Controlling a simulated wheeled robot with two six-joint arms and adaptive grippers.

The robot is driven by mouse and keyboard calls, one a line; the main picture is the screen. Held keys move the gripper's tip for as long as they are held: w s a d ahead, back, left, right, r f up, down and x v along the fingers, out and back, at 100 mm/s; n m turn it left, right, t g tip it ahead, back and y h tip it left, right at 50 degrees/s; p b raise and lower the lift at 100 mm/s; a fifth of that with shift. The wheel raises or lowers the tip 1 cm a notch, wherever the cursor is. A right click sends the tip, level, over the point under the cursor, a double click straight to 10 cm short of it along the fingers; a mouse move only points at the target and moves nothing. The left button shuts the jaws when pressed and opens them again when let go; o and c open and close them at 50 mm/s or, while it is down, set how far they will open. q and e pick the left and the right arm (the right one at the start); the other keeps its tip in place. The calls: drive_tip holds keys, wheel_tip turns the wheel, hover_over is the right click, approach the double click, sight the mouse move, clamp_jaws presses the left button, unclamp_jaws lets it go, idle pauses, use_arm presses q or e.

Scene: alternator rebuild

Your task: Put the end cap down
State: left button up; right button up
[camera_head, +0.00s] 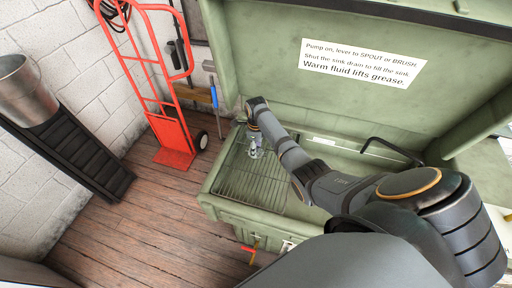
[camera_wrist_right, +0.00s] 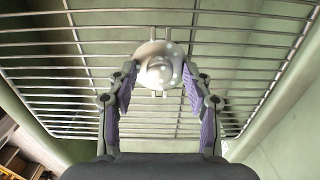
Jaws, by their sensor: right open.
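The end cap (camera_wrist_right: 158,68) is a pale metal, rounded piece with a raised centre. In the right wrist view it rests at the wire rack (camera_wrist_right: 245,58), between the fingertips of my right gripper (camera_wrist_right: 158,80). The purple-padded fingers are open, one on each side of the cap; whether either touches it I cannot tell. In the head view my right gripper (camera_head: 254,148) points down over the back of the rack (camera_head: 248,183) inside the green parts washer. The cap is too small to make out clearly there. My left gripper is not in view.
The washer's raised lid (camera_head: 270,50) carries a white instruction sign (camera_head: 362,63). A black bent spout (camera_head: 390,148) stands right of my arm. The front of the rack is clear. A red hand truck (camera_head: 172,140) and a metal bucket (camera_head: 25,90) are at left.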

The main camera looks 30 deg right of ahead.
wheel_tip(320, 180, up, 12)
drive_tip(key=b, duration=0.1)
drive_tip(key=shift+r, duration=0.15)
idle(0.6)
